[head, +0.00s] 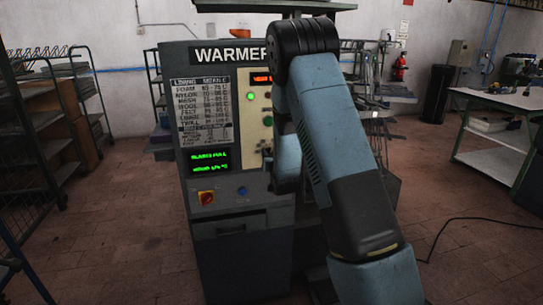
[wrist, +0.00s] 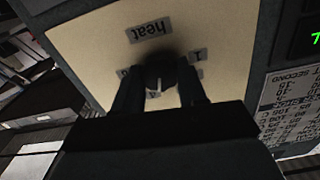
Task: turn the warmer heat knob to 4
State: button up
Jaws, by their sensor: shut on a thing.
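The warmer (head: 242,240) is a dark grey cabinet with a "WARMER" sign, standing in front of my arm in the head view. In the wrist view its heat knob (wrist: 160,70), dark and round, sits on a cream panel (wrist: 90,45) under an upside-down "heat" label (wrist: 152,31). My gripper (wrist: 160,78) is shut on the knob, with one finger on each side. A pale pointer line on the knob points to the lower side of the picture, near a small tag whose number I cannot read surely. My arm hides the knob and gripper in the head view.
A settings chart (head: 203,112), green text display (head: 211,160) and red-yellow switch (head: 206,197) are on the warmer's front. A wire rack (head: 45,150) stands at the left, a workbench (head: 505,125) at the right. Floor between the warmer and workbench is mostly open, with a black cable.

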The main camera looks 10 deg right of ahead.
jog(key=o, duration=1.1)
jog(key=shift+c, duration=0.2)
jog(key=s, duration=1.3)
jog(key=shift+s, duration=0.4)
jog(key=s+r+g, duration=0.6)
jog(key=s+r, duration=0.3)
jog(key=r, duration=0.4)
jog(key=s+r+g, duration=0.3)
jog(key=s, duration=1)
jog(key=s+r+n+g, duration=0.1)
jog(key=s+r+g, duration=0.2)
jog(key=s, duration=1)
jog(key=shift+d+r, duration=0.15)
jog(key=shift+r, duration=0.3)
